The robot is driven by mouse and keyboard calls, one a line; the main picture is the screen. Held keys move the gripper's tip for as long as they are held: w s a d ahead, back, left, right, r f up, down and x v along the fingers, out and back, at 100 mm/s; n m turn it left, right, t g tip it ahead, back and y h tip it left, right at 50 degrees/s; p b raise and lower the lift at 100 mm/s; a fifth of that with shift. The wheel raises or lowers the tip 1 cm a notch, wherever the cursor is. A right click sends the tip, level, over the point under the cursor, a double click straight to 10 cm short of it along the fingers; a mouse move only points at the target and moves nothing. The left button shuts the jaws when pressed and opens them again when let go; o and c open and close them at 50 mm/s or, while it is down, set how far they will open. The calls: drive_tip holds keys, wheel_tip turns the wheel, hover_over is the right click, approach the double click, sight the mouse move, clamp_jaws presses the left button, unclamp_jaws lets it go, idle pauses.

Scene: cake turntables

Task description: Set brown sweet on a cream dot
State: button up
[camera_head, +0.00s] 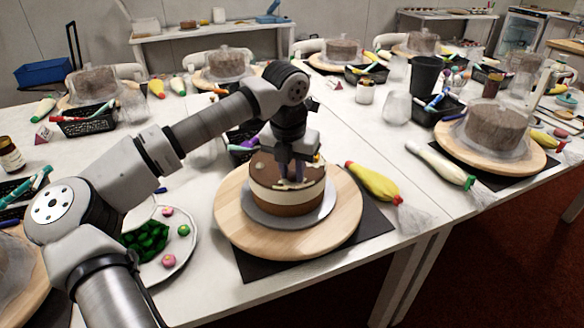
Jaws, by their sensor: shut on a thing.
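A brown cake (275,200) with a pale cream band stands on a grey board on the wooden turntable (236,222) in the middle. Small cream dots show on its top, among them one near its front edge (282,187); others are hidden behind my fingers. My gripper (293,178) points straight down over the middle of the cake top, very close to it. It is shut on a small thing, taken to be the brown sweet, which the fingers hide. I cannot tell whether that thing touches the cake.
A white plate (184,268) with green leaves and pink and green sweets lies left of the turntable, partly behind my arm. A yellow piping bag (372,182) lies close on the right. A black basket (440,110) and another cake (494,128) are farther right.

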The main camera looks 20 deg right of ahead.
drive_tip(key=shift+f, duration=0.2)
drive_tip(key=o, duration=0.9)
drive_tip(key=shift+r, duration=0.1)
drive_tip(key=shift+r, duration=0.1)
drive_tip(key=r, duration=0.4)
drive_tip(key=s+r, duration=0.1)
drive_tip(key=r, duration=0.3)
drive_tip(key=a+r, duration=0.1)
drive_tip(key=r, duration=0.3)
drive_tip(key=shift+s+a+b, duration=0.1)
drive_tip(key=shift+s+b, duration=0.05)
drive_tip(key=shift+b, duration=0.25)
